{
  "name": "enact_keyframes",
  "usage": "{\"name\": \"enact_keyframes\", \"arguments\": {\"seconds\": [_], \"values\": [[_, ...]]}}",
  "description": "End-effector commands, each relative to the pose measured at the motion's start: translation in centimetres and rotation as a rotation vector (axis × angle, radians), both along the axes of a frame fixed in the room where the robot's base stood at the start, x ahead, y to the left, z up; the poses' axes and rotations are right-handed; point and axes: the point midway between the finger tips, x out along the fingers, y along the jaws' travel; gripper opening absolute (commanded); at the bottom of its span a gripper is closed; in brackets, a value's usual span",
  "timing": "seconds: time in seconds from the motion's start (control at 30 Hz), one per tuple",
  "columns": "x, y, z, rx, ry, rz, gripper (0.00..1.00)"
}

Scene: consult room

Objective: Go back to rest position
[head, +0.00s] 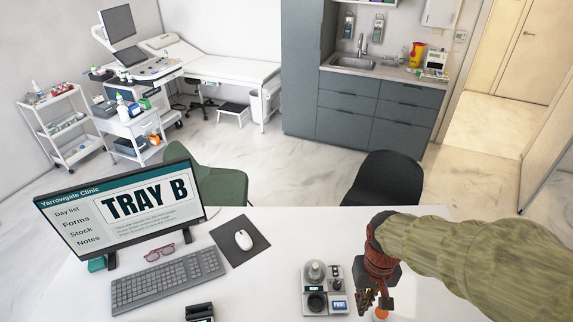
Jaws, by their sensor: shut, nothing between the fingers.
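My gripper (372,300) points down over the near right part of the white desk (250,285). It is shut and empty. My arm, in a green sleeve, reaches in from the right edge and hides the desk's right side. A small grey device with round parts (315,303) stands just left of my gripper. A small orange thing (380,314) shows just below the fingers at the bottom edge, partly hidden. I cannot tell whether the fingers touch it.
A monitor reading "TRAY B" (120,208), a keyboard (168,280), red glasses (159,252) and a mouse (243,240) are on the desk's left. A dark chair (388,180) and a green chair (215,188) stand behind it. The desk's middle is clear.

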Motion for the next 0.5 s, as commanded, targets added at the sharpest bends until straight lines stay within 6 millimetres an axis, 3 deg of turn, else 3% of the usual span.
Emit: {"name": "enact_keyframes", "arguments": {"seconds": [0.3,0.5], "values": [[-4.3,0.0,6.3,0.001,-0.265,-0.012,0.0],[-5.5,0.0,9.3,0.003,-0.451,-0.011,0.0]]}}
